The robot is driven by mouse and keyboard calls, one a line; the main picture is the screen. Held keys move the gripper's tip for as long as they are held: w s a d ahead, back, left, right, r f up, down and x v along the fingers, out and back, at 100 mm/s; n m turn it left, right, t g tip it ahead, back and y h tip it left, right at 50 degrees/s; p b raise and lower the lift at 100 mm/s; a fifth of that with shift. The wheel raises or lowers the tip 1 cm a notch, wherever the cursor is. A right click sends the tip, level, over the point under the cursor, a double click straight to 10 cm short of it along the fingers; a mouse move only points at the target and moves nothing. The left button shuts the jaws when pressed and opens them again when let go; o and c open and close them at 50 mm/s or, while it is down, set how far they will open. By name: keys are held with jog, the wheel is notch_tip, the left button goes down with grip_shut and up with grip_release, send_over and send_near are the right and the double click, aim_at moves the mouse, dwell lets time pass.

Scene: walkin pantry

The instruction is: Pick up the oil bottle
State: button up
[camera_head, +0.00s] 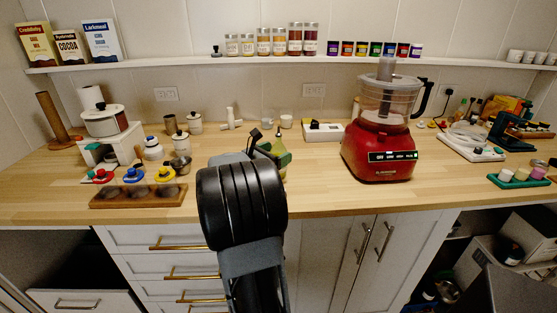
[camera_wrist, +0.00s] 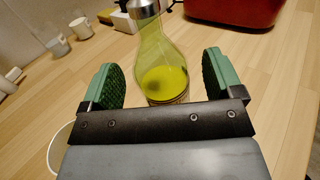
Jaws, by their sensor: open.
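The oil bottle (camera_wrist: 160,68) is clear glass with yellow-green oil and a metal collar. In the wrist view it stands upright on the wooden counter. My gripper (camera_wrist: 164,80) is open, with its two green pads on either side of the bottle's lower body and a visible gap at each side. In the head view my own arm covers most of the bottle; a bit of yellow-green shows beside my gripper (camera_head: 268,148).
A red food processor (camera_head: 378,158) stands right of the bottle, with a white box (camera_head: 323,131) behind. Cups (camera_wrist: 70,38) stand at the back left. A white rounded object (camera_wrist: 59,148) sits close by my gripper's left side.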

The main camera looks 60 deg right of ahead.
jog(key=shift+s+d, duration=0.2)
jog(key=shift+d, duration=0.5)
jog(key=c, duration=1.2)
